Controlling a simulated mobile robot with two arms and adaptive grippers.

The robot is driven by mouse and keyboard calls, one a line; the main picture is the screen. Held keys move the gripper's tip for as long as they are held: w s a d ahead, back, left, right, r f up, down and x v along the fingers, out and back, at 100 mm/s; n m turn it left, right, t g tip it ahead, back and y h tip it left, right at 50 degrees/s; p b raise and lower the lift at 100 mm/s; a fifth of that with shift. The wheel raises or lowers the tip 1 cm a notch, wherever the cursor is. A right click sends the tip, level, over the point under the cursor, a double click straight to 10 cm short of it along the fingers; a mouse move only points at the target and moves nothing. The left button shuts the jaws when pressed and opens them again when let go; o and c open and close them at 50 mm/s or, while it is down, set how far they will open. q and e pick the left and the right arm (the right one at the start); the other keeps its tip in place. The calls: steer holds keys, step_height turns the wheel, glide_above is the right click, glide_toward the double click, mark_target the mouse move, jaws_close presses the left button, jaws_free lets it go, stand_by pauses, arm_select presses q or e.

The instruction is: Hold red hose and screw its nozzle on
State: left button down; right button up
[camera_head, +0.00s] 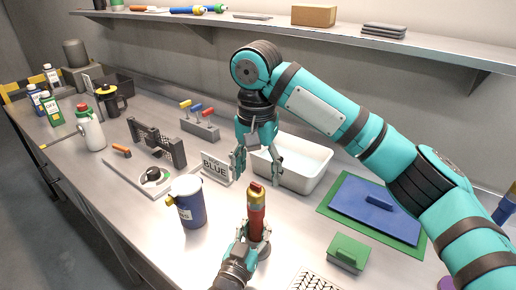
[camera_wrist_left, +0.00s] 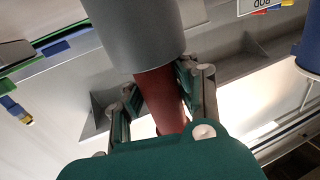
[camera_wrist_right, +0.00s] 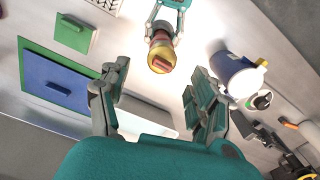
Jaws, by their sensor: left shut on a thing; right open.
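The red hose (camera_head: 256,222) stands upright at the front middle of the bench. My left gripper (camera_head: 254,236) is shut around its red body, which also shows between the fingers in the left wrist view (camera_wrist_left: 158,92). A yellow collar with a red tip, seemingly the nozzle (camera_head: 256,196), sits on the hose's upper end. It also shows from above in the right wrist view (camera_wrist_right: 160,56). Whether it is screwed tight cannot be told. My right gripper (camera_head: 258,165) is open and empty, pointing down above and slightly behind the nozzle, apart from it.
A blue jug (camera_head: 192,209) stands left of the hose and a white tray (camera_head: 318,172) behind it. A BLUE sign (camera_head: 215,168) is nearby. A green block (camera_head: 347,253) and a blue plate on a green mat (camera_head: 333,207) lie right. A shelf (camera_head: 420,44) runs above the bench.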

arm_select(q)
steer(key=shift+f, duration=0.4)
steer(key=c, duration=1.5)
jaws_free()
steer(key=shift+s+a, duration=0.1)
steer(key=o, duration=0.5)
steer(key=shift+s+a+r, duration=0.1)
steer(key=shift+r, duration=0.2)
steer(key=shift+o, duration=0.2)
arm_select(e)
step_height(320, 180, up, 7)
steer(key=shift+f, duration=0.1)
